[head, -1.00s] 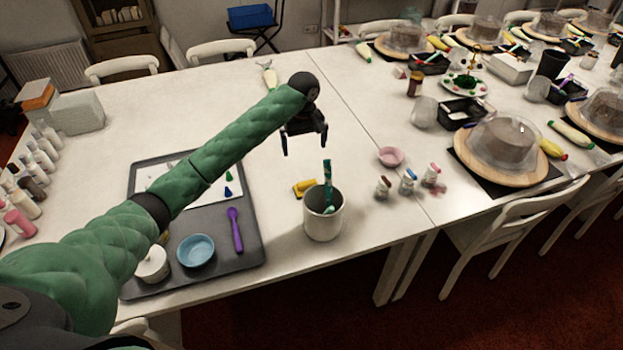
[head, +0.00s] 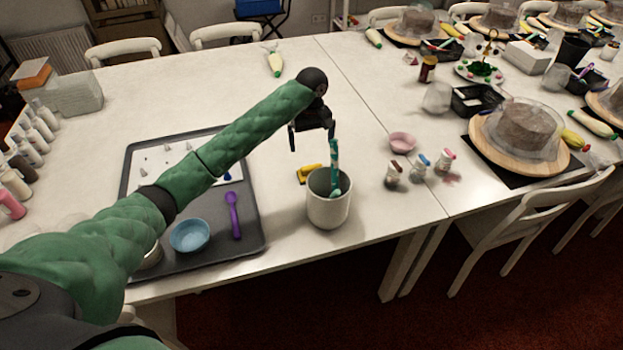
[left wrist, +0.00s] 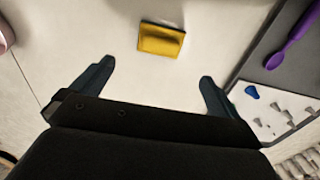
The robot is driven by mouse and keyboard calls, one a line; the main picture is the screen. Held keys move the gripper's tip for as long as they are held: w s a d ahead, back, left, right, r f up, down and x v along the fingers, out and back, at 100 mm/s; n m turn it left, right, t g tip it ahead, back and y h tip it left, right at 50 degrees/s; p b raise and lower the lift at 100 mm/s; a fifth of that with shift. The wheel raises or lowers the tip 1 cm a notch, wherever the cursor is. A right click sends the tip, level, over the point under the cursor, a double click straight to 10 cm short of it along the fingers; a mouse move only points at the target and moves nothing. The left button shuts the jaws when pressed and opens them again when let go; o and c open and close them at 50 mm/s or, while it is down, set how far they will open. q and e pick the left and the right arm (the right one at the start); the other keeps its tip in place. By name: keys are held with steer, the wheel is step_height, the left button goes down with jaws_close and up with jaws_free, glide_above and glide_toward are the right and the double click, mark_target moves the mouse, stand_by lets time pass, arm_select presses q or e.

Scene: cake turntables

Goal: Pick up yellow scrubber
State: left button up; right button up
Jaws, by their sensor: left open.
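The yellow scrubber (head: 310,173) lies flat on the white table, just behind and left of a white cup (head: 328,205). It also shows in the left wrist view (left wrist: 161,40), ahead of the fingertips and between their lines. My left gripper (head: 312,147) is open and empty, pointing down above the table near the scrubber. In the left wrist view its two fingers (left wrist: 155,80) are wide apart and do not touch the scrubber. My right gripper is not in view.
The cup holds a teal-handled tool (head: 334,165) standing up close to my gripper. A grey tray (head: 254,235) with a blue bowl (head: 190,236) and purple spoon (head: 234,215) lies left. Small bottles (head: 420,167) and a pink bowl (head: 402,142) stand right.

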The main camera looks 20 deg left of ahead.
mark_target(311, 166)
arm_select(q)
step_height(311, 166, down, 7)
steer(key=shift+f+p, duration=0.1)
steer(key=shift+p, duration=0.9)
step_height(311, 166, down, 4)
steer(key=shift+r+p, duration=0.1)
steer(key=shift+p, duration=0.95)
steer(key=shift+f, duration=0.8)
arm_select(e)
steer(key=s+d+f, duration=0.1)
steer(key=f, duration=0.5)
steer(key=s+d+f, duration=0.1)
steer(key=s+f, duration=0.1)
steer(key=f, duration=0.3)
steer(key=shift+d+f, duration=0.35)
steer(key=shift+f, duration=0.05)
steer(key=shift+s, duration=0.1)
arm_select(q)
steer(key=c, duration=0.8)
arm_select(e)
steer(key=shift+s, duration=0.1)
arm_select(q)
steer(key=shift+r, duration=0.1)
